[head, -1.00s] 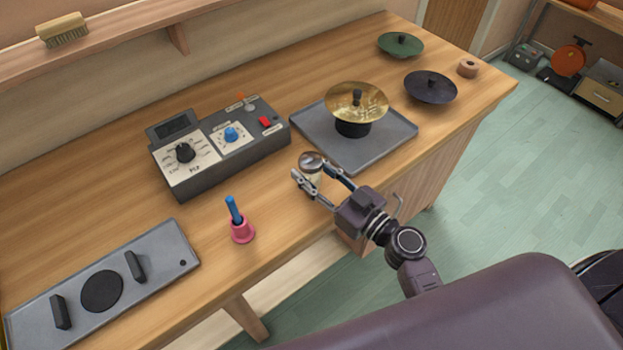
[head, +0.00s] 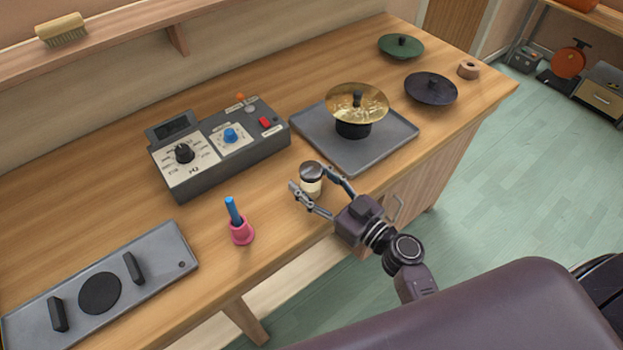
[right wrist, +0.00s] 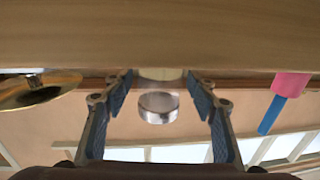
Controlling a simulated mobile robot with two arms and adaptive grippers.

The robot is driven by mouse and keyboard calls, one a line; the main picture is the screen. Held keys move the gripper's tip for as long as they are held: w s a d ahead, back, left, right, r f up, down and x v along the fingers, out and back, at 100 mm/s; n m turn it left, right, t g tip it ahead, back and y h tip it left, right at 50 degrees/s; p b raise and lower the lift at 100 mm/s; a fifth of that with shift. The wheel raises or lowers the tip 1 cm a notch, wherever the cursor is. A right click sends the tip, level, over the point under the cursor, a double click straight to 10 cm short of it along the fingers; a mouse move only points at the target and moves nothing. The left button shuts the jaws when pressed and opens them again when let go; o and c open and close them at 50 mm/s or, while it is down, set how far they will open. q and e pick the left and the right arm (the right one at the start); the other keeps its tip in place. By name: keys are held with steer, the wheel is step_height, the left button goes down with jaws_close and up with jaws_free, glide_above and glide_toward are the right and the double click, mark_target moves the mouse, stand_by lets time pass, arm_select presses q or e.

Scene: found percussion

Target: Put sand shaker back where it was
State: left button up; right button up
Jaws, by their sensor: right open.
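The sand shaker (head: 311,184) is a small jar with pale contents and a dark metallic lid. It stands upright on the wooden bench near the front edge, between the pink-and-blue bell and the grey tray. My right gripper (head: 312,183) is open around it, one finger on each side. In the right wrist view, which is upside down, the shaker (right wrist: 158,102) sits between the spread fingers (right wrist: 158,90), with a gap visible on both sides. Its base meets the wood there. My left gripper is not in view.
The grey tray (head: 385,149) with a brass cymbal (head: 357,102) is behind and right of the shaker. A control box (head: 215,150) is behind left, and the bell (head: 240,228) is left. A grey plate (head: 160,270) lies far left. Bare wood surrounds the shaker.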

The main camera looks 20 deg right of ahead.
steer(key=shift+r+p, duration=0.25)
steer(key=shift+p, duration=0.1)
steer(key=b+v, duration=0.6)
steer(key=v, duration=0.6)
steer(key=shift+f, duration=0.15)
steer(key=shift+d, duration=0.1)
